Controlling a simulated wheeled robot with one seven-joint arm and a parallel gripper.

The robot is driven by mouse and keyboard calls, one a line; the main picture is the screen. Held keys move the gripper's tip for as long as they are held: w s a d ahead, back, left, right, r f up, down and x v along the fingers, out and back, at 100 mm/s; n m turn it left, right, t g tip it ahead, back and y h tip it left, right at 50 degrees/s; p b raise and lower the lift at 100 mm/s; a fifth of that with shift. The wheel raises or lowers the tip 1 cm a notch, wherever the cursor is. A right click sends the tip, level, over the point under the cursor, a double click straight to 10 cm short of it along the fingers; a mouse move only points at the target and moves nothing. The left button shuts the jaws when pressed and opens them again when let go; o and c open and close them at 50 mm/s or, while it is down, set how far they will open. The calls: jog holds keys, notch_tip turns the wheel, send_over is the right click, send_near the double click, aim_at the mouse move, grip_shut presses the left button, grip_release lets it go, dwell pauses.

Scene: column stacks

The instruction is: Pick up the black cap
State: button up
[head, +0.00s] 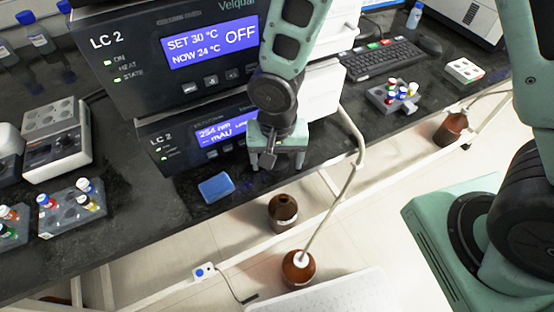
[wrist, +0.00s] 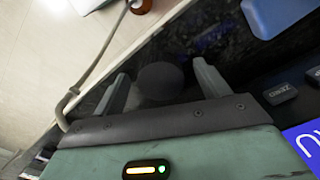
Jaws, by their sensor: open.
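In the wrist view a round black thing, which looks like the black cap (wrist: 160,82), sits between the two fingers of my gripper (wrist: 160,71). A gap shows on both sides of it, so the fingers are apart from it. In the head view my gripper (head: 283,163) points down over the dark counter in front of the LC 2 stack, near the counter's front edge. It is open. I cannot make out the cap in the head view; my gripper and arm cover that spot.
A blue block (head: 215,187) lies left of my gripper, also at the top right of the wrist view (wrist: 280,14). The LC 2 units (head: 205,135) stand close behind. A pale tube (head: 357,140) runs down on the right to a brown bottle (head: 298,268) below the counter.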

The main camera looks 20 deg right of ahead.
aim_at(277, 162)
jog(key=c, duration=1)
jog(key=shift+r, duration=0.1)
jog(key=shift+c, duration=0.2)
jog(key=shift+s+r, duration=0.15)
jog(key=shift+r, duration=0.4)
notch_tip(277, 162, up, 6)
jog(key=shift+f, duration=0.1)
jog(key=s+d+b, duration=0.2)
jog(key=s+b, duration=0.5)
jog(key=s, duration=0.2)
jog(key=s+d+b, duration=0.2)
jog(key=s+b, duration=0.6)
jog(key=s, duration=0.2)
jog(key=shift+s, duration=0.15)
